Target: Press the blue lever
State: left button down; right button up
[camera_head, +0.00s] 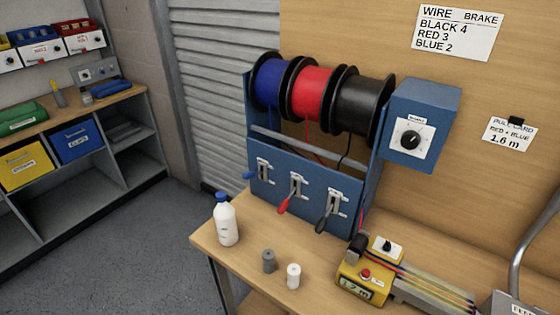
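The blue lever (249,175) is the leftmost of three levers on the front of the blue wire rack (300,203). Its blue handle sticks out to the left of its metal plate. The red lever (284,206) is in the middle and the black lever (320,225) is on the right; both handles point down and to the left. Above them hang a blue spool (269,83), a red spool (312,90) and a black spool (358,104). Neither of my grippers is in view.
A white bottle (226,222) with a blue cap stands in front of the rack, below the blue lever. A grey cylinder (269,261) and a white cylinder (293,276) stand nearby. A yellow meter (362,284) and a blue dial box (421,124) are on the right.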

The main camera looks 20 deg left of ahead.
aim_at(248, 175)
jog(key=z, duration=1.4)
jog(key=k, duration=0.6)
jog(key=u, duration=0.9)
